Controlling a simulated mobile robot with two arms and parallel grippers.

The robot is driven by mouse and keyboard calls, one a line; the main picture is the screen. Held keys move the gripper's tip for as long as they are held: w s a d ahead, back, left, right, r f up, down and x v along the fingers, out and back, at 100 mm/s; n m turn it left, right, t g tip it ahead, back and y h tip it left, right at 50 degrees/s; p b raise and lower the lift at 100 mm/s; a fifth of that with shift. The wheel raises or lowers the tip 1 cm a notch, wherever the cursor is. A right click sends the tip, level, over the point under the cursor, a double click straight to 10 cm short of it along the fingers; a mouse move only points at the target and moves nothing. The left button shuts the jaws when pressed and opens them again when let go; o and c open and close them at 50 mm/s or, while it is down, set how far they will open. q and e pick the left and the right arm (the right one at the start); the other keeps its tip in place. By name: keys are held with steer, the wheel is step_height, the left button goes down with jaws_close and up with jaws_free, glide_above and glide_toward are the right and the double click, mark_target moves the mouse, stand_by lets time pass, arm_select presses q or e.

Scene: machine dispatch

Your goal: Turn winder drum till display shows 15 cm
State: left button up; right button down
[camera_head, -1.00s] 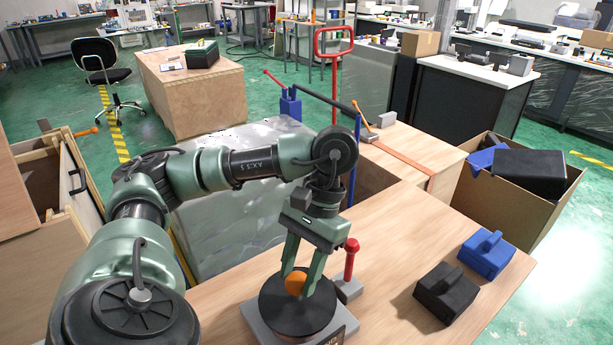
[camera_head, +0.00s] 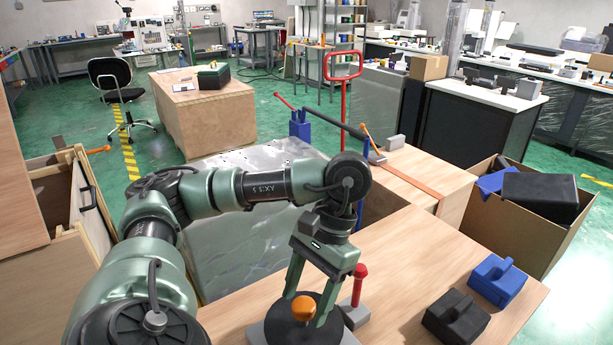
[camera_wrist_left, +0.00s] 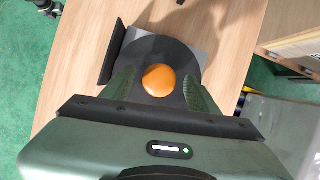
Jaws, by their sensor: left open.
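The winder drum (camera_head: 280,327) is a dark disc on a grey base at the bottom of the head view, with an orange knob (camera_head: 304,308) on its top. In the left wrist view, the drum (camera_wrist_left: 165,52) lies under my gripper, and the orange knob (camera_wrist_left: 159,80) shows between the fingers. My left gripper (camera_head: 306,306) points down at the drum, open, with one finger on each side of the knob. The fingers look apart from the knob in the wrist view. A dark upright panel (camera_wrist_left: 112,52) stands beside the drum; its display face is not visible. My right gripper is not in view.
A red-knobbed lever (camera_head: 359,285) stands right behind the drum. A blue block (camera_head: 492,281) and a black block (camera_head: 455,318), both with handles, sit on the wooden table to the right. A cardboard box (camera_head: 520,230) with dark items stands beyond the table's right edge.

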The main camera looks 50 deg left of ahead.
arm_select(q)
steer(key=shift+r, duration=0.1)
steer(key=p+v, duration=0.4)
steer(key=v, duration=0.3)
steer(key=shift+w+r, duration=0.2)
steer(key=shift+r, duration=0.05)
stand_by(0.4)
